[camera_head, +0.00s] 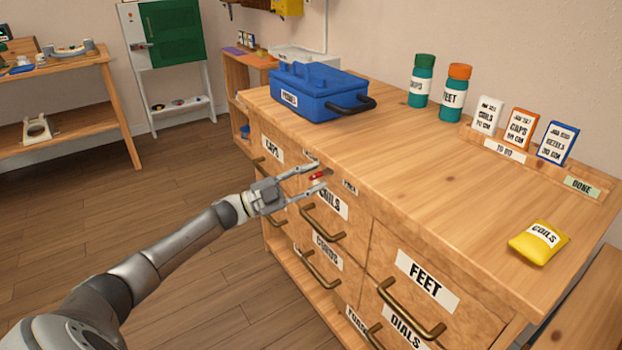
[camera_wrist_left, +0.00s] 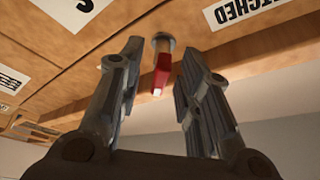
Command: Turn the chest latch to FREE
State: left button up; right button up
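The chest latch (camera_head: 318,176) is a small red lever on the front rail of the wooden chest, above the COILS drawer. In the left wrist view the red lever (camera_wrist_left: 161,75) hangs from a round metal pivot (camera_wrist_left: 163,44). My left gripper (camera_head: 316,179) is open, with its fingers on either side of the lever. The wrist view shows the open fingers (camera_wrist_left: 159,54) with gaps beside the lever. A label ending in "TCHED" (camera_wrist_left: 242,10) shows there. A small label (camera_head: 350,187) right of the latch is too small to read surely. My right gripper is not in view.
The chest top (camera_head: 420,165) holds a blue case (camera_head: 318,98), two teal bottles (camera_head: 420,85), cards in a rack and a yellow COILS bag (camera_head: 540,240). Drawer handles (camera_head: 322,222) protrude below the gripper. Open floor (camera_head: 190,180) lies left of the chest.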

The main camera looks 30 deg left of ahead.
pick_arm(q)
jog(key=v, duration=1.2)
dwell(0.3)
